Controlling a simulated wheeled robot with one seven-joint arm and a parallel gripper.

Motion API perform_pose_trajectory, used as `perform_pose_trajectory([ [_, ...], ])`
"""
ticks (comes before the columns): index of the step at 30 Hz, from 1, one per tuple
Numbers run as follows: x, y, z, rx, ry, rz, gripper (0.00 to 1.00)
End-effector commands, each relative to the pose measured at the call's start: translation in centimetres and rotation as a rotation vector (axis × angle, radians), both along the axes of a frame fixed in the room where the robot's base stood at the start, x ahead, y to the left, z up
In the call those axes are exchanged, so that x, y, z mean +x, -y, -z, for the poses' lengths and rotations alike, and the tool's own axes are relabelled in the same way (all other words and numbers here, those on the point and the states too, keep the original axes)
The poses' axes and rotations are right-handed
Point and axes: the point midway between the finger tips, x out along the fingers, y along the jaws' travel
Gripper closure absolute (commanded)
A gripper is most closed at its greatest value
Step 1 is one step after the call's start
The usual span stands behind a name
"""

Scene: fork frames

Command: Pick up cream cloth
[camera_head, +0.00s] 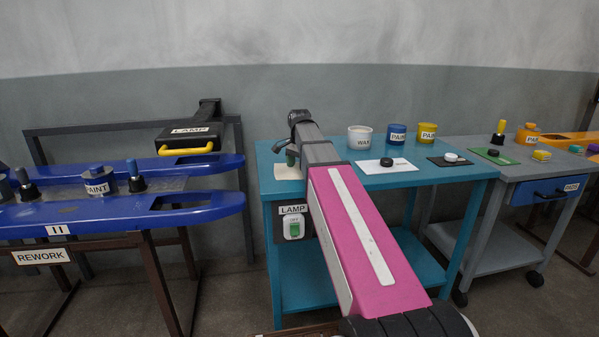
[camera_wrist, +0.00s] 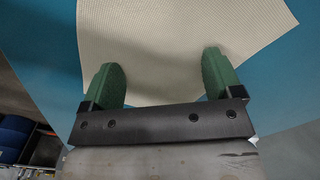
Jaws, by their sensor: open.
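The cream cloth (camera_wrist: 170,35) lies flat on the teal table in the wrist view, with fine ribbing on its surface. In the head view the cloth (camera_head: 287,172) shows at the left end of the teal table (camera_head: 440,172), partly hidden by my arm. My gripper (camera_wrist: 160,78) is open, its two green fingers apart over the near part of the cloth with nothing between them but cloth below. In the head view my gripper (camera_head: 291,157) is above the cloth. I cannot tell whether the fingertips touch it.
A white wax can (camera_head: 360,137), a blue paint can (camera_head: 397,134) and a yellow paint can (camera_head: 427,133) stand along the table's back. White (camera_head: 400,166) and black (camera_head: 436,162) cards with small pucks lie right of my arm. A blue rework stand (camera_head: 60,215) is at left.

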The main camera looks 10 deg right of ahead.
Motion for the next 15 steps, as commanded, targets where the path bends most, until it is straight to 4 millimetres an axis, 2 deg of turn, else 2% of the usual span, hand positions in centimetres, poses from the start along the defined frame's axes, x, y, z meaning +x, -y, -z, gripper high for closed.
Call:
perform_pose_trajectory([
  [5, -0.04, 0.00, 0.11, 0.000, -0.001, 0.000, 0.17],
  [15, -0.05, 0.00, 0.14, 0.000, -0.001, 0.000, 0.72],
])
